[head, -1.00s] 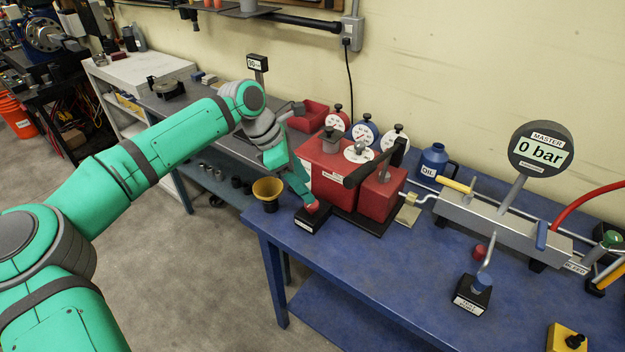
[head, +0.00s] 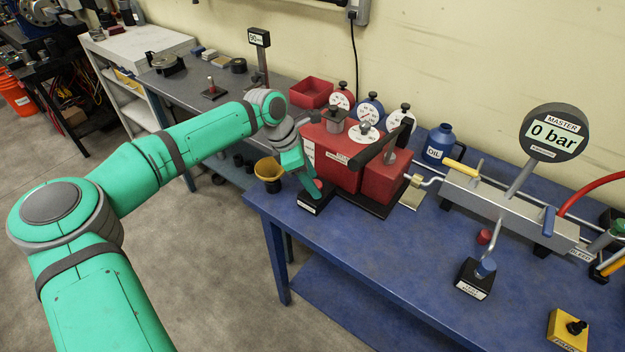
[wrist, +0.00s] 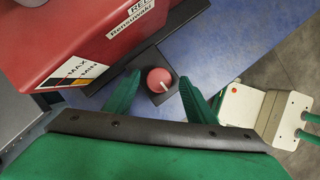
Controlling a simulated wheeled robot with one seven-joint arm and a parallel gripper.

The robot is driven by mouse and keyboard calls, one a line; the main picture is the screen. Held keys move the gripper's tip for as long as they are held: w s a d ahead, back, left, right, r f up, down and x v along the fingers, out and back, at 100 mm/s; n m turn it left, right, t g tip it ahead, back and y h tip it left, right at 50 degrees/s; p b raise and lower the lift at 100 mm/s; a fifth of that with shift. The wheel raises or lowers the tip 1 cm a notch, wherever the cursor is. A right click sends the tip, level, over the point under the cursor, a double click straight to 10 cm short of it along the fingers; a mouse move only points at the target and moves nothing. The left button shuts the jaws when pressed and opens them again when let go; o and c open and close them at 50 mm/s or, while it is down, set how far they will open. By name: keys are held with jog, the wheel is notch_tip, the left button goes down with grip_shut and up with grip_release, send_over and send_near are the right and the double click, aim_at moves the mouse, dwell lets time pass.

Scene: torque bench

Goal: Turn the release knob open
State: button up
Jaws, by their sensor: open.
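The release knob is a round red knob (wrist: 159,79) with a short white mark toward its lower right, on a black block (wrist: 158,93) in the wrist view. In the head view the knob (head: 318,184) is partly hidden by my gripper, and the black block (head: 313,203) has a white label. My gripper (wrist: 160,77) is open, with one green finger on each side of the knob and a visible gap on both sides. In the head view my gripper (head: 311,186) points down at the block.
A red machine (head: 384,184) with dials stands just right of the block. The blue bench (head: 360,240) is clear in front. A master gauge (head: 553,133) reads 0 bar at the right.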

jog(key=shift+d+f, duration=0.1)
jog(key=shift+f, duration=0.15)
